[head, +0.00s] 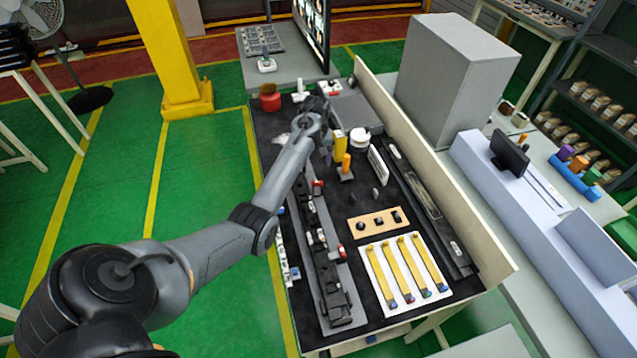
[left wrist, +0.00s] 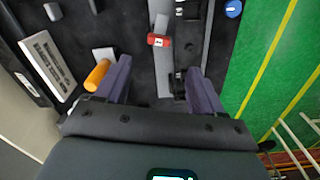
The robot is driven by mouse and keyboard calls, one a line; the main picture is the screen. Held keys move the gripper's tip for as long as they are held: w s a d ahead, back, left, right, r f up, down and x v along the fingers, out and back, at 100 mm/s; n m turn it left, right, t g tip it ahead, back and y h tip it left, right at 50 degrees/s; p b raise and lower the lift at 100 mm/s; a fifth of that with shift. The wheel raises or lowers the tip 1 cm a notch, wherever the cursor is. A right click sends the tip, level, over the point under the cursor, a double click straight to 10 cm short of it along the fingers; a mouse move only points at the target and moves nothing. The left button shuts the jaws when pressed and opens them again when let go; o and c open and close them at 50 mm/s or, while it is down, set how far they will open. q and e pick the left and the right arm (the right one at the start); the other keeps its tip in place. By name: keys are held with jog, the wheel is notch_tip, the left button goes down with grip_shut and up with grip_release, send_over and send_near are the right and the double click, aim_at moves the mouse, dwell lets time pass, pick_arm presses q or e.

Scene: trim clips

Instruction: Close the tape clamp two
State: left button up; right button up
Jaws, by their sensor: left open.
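A long dark rail fixture (head: 327,262) lies along the left side of the black table. Red clamp parts sit on it, one (head: 317,184) near the middle and another (head: 341,251) nearer the front. I cannot tell which is tape clamp two. My left gripper (head: 325,138) is over the far part of the table, partly hidden by its own wrist. In the left wrist view the left gripper (left wrist: 158,88) is open and empty, with its fingers on either side of a grey rail (left wrist: 166,75). A red clamp part (left wrist: 159,40) sits on this rail beyond the fingertips. My right gripper is not in view.
A wooden block (head: 374,224) and a white board with yellow strips (head: 407,281) lie nearer the front.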

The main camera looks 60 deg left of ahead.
aim_at(317, 181)
pick_arm(q)
notch_tip(317, 181, down, 10)
jog(key=shift+d+f, duration=0.1)
jog(key=shift+f, duration=0.1)
dwell(0.3)
jog(key=c, duration=1.1)
jog(key=shift+o, duration=0.2)
